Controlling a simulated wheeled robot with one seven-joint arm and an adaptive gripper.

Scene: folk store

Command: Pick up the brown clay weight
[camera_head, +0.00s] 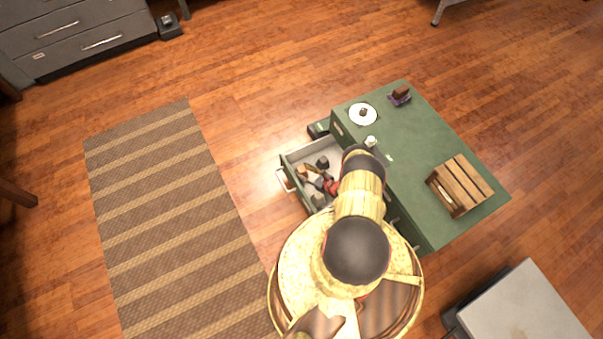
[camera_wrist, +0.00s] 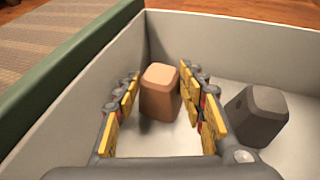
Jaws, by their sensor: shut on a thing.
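The brown clay weight (camera_wrist: 160,92) is a tan block with rounded edges in the wrist view. It stands upright in a pale-walled drawer, between the two fingers of my gripper (camera_wrist: 162,80). My gripper is shut on it, with yellow pads on either side. The head view shows my gripper (camera_head: 328,186) reaching down into the open drawer (camera_head: 291,184) of a green cabinet; my arm hides part of the drawer there.
A dark grey weight (camera_wrist: 257,115) stands just right of my gripper in the drawer. Drawer walls (camera_wrist: 225,38) rise close around. On the green cabinet top (camera_head: 420,135) are a wooden crate (camera_head: 460,185), a white plate (camera_head: 363,114) and a small purple-based object (camera_head: 400,96).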

